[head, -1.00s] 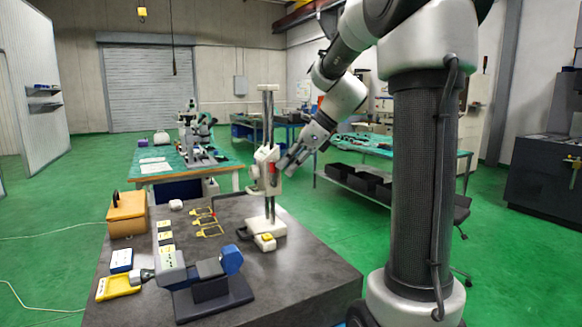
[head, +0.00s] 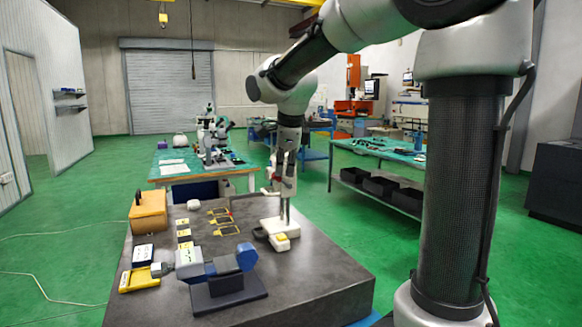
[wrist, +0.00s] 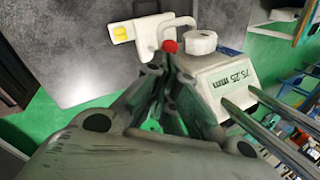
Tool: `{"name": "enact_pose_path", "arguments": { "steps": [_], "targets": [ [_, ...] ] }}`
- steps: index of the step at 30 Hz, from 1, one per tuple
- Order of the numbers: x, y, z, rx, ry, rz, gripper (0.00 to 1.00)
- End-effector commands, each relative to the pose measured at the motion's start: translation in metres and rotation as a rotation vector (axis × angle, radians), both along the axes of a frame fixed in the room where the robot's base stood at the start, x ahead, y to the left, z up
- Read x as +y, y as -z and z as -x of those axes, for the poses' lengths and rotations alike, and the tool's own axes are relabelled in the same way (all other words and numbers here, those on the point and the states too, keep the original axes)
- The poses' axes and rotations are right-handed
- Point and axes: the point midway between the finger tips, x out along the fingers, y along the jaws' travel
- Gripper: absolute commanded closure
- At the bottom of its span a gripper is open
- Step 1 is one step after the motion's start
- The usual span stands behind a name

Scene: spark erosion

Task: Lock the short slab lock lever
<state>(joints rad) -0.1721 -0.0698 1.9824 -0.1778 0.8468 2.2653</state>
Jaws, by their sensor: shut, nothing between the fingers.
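A height gauge with a white base (head: 278,229) and upright rods stands on the dark slab (head: 310,278). Its white slider (wrist: 212,78) carries an upside-down millimetre reading in the wrist view. A small lever with a red knob (wrist: 170,46) shows beside the slider's round white knob (wrist: 200,41). I cannot tell whether the lever is locked. My gripper (head: 287,178) points down at the gauge and hides part of it in the head view. In the wrist view my gripper (wrist: 164,80) is shut and empty, its tips close to the red knob; contact is unclear.
On the slab are a blue and grey instrument on a dark stand (head: 222,272), an orange box (head: 149,212), yellow frames (head: 222,222) and a yellow tray (head: 138,280). The slab's front right is clear. Workbenches stand behind.

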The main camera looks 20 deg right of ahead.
Motion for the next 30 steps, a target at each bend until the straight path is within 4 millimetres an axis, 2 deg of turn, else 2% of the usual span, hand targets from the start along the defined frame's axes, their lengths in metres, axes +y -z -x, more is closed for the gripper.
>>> {"name": "enact_pose_path", "arguments": {
  "steps": [6, 14, 30],
  "targets": [
    [0.008, 0.004, 0.0, 0.001, -0.001, 0.0, 1.0],
    [0.007, 0.003, 0.0, 0.001, 0.0, 0.0, 1.0],
    [0.007, -0.012, 0.0, 0.002, 0.001, -0.001, 1.0]
  ]
}}
